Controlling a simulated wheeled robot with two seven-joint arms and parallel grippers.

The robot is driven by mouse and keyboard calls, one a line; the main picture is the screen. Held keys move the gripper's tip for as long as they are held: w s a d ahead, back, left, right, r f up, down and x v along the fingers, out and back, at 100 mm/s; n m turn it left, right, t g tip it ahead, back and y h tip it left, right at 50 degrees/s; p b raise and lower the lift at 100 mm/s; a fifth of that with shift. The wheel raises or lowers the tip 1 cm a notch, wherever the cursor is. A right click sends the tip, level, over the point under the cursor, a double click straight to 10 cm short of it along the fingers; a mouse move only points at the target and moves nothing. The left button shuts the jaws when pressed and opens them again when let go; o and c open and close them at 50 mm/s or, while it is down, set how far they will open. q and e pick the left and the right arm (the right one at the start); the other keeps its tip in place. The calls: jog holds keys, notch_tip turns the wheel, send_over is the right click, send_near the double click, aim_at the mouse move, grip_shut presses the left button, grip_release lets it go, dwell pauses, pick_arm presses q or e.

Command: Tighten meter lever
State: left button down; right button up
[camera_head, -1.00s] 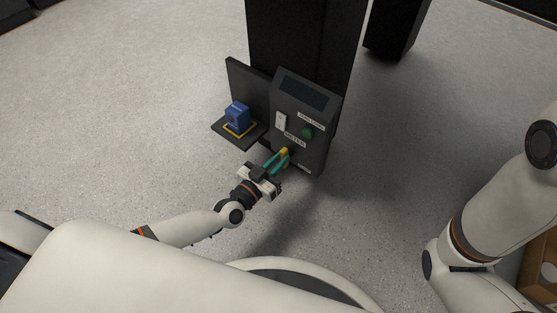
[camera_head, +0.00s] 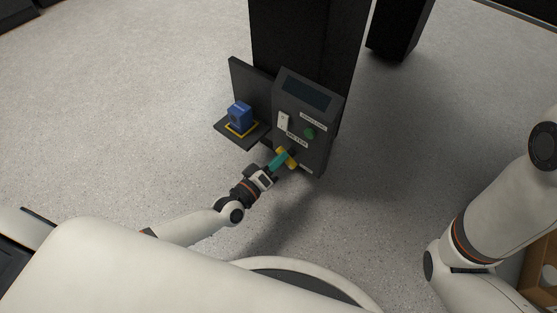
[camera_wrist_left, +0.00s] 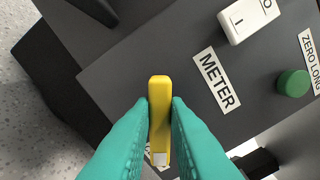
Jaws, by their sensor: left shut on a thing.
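The yellow meter lever (camera_head: 291,161) is on the lower front of the dark meter panel (camera_head: 308,118). My left gripper (camera_head: 281,158) reaches it from the lower left. In the left wrist view the yellow lever (camera_wrist_left: 159,88) stands between the two teal fingers of my left gripper (camera_wrist_left: 160,112), which touch it on both sides. The lever's far end sticks out past the fingertips. A METER label (camera_wrist_left: 216,80) is beside it on the panel. The lever's pivot is hidden. My right gripper is out of view; only my right arm shows at the right.
A white rocker switch (camera_wrist_left: 248,18) and a green button (camera_wrist_left: 293,83) are on the panel near the lever. A blue block (camera_head: 239,115) sits on a yellow-outlined shelf (camera_head: 240,140) left of the panel. The grey floor around is clear.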

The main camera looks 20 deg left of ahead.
pick_arm(q)
jog(key=n, duration=0.4)
jog(key=n+b, duration=0.1)
jog(key=n, duration=0.1)
jog(key=shift+a+f, duration=0.1)
jog(key=shift+f, duration=0.25)
dwell(0.4)
jog(key=c, duration=1.4)
grip_release()
